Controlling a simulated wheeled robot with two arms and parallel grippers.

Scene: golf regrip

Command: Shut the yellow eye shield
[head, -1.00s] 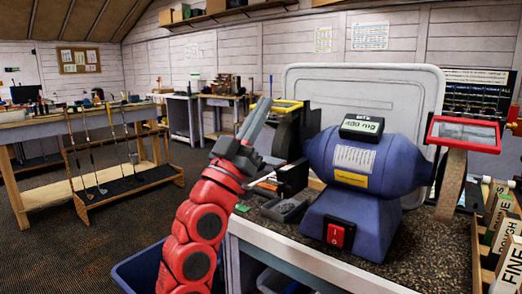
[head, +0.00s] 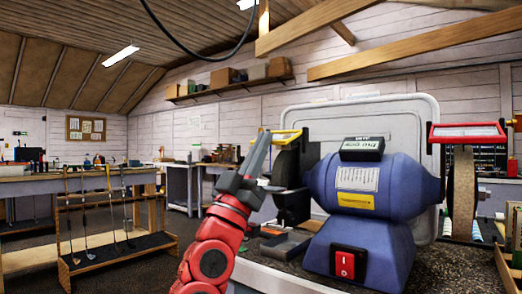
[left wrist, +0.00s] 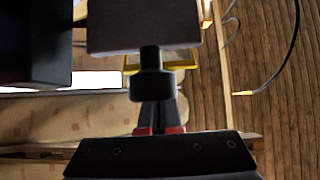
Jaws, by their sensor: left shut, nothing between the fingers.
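The yellow eye shield (head: 286,134) is a yellow-framed pane above the left wheel housing of the blue bench grinder (head: 372,185). It is seen nearly edge-on and looks raised. My left gripper (head: 262,138) is shut and empty, its fingers pointing up just left of the shield. In the head view I cannot tell whether they touch it. In the left wrist view, part of the yellow frame (left wrist: 180,62) shows behind a dark round knob (left wrist: 150,85), which hides part of the fingers. My right gripper is out of view.
A red-framed eye shield (head: 467,132) stands over the grinder's right wheel (head: 459,190). A pale upright panel (head: 425,115) is behind the grinder. Trays lie on the bench at its left foot. A golf club rack (head: 110,245) stands at the left, with open floor before it.

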